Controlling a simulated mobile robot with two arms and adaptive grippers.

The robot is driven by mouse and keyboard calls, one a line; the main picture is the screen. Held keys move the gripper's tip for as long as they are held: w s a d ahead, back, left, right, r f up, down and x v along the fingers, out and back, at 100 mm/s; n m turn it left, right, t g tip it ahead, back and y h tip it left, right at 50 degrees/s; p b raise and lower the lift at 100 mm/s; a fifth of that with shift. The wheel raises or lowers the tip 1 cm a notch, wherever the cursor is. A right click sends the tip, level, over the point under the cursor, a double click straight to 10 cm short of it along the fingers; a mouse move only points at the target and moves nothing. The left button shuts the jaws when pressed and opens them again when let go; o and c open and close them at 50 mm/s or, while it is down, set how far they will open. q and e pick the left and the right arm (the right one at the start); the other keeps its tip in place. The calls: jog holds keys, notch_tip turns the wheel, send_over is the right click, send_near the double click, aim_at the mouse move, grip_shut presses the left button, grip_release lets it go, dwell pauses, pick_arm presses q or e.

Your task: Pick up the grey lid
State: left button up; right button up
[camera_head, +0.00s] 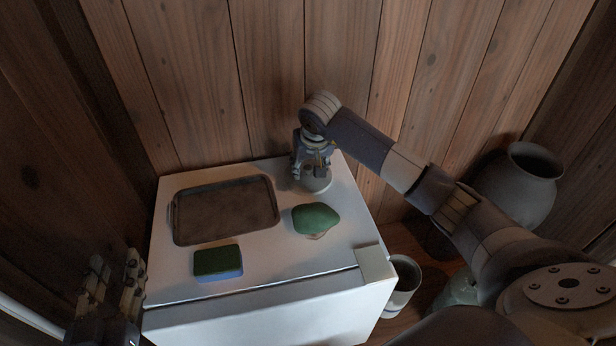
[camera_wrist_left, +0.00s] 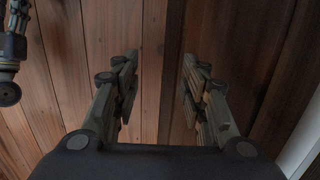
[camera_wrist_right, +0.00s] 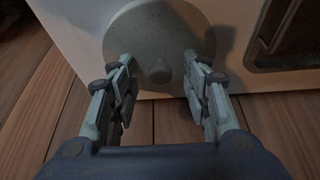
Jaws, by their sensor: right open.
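The grey lid (camera_head: 318,184) lies on the white top at its far right, partly hidden by my right gripper (camera_head: 317,166). In the right wrist view the lid (camera_wrist_right: 145,35) is a round speckled disc with a small knob (camera_wrist_right: 190,75). My right gripper (camera_wrist_right: 157,88) is open, with its fingers apart on either side of the lid's near part. I cannot tell whether they touch it. My left gripper (camera_head: 112,288) is away at the front left. In the left wrist view it (camera_wrist_left: 158,90) is open and empty, facing the wooden boards.
On the white top (camera_head: 262,255) are a dark tray (camera_head: 225,210), a green and blue sponge (camera_head: 218,263) and a green rounded thing (camera_head: 316,218) just in front of the lid. A wooden wall (camera_head: 270,70) stands close behind. A dark pot (camera_head: 520,190) and a grey cup (camera_head: 403,285) stand at the right.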

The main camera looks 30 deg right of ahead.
grip_shut()
jog(key=shift+r, duration=0.1)
